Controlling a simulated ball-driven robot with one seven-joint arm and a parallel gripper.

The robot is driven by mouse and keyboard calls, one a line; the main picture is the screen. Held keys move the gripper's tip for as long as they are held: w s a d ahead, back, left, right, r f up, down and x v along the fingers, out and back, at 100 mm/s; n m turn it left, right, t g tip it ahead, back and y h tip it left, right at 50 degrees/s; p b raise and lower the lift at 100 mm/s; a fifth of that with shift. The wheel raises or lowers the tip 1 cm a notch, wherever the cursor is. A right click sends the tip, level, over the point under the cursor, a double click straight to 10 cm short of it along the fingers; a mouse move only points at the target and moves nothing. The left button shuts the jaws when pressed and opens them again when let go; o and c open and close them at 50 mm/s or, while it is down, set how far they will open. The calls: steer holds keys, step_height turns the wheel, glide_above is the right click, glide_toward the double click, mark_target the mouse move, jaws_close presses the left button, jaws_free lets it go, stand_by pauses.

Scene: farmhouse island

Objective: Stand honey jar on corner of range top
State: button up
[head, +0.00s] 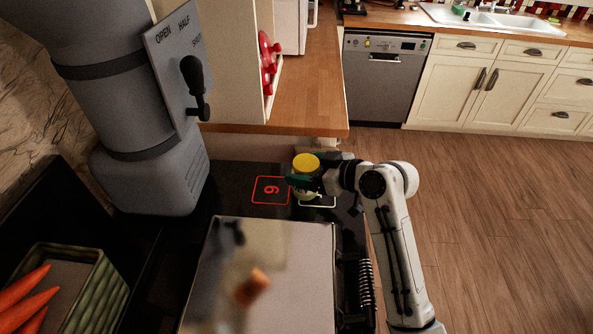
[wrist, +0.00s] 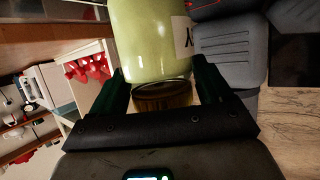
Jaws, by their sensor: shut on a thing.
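The honey jar (head: 306,163) has a yellow lid and a pale yellow-green body, and looks roughly upright in the head view. My gripper (head: 305,180) is shut on it, with dark green fingers on either side. In the wrist view the jar (wrist: 148,40) lies between the fingers, with part of a white label showing. The jar is over the far right corner of the black range top (head: 235,172), by a white outlined square. I cannot tell whether its base touches the surface; the fingers partly hide its lower part.
A red outlined square marked 6 (head: 271,190) is left of the jar. A flat grey plate (head: 285,235) covers the nearer range top. A grey column with a lever (head: 150,170) stands at left. A wooden counter (head: 310,100) lies behind; the floor at right is clear.

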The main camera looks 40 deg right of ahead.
steer(key=shift+s+d, duration=0.15)
steer(key=shift+f, duration=0.15)
steer(key=o, duration=1.4)
steer(key=shift+c, duration=0.2)
steer(key=shift+s, duration=0.3)
steer(key=b+v, duration=0.1)
steer(key=v, duration=1)
steer(key=shift+r, duration=0.2)
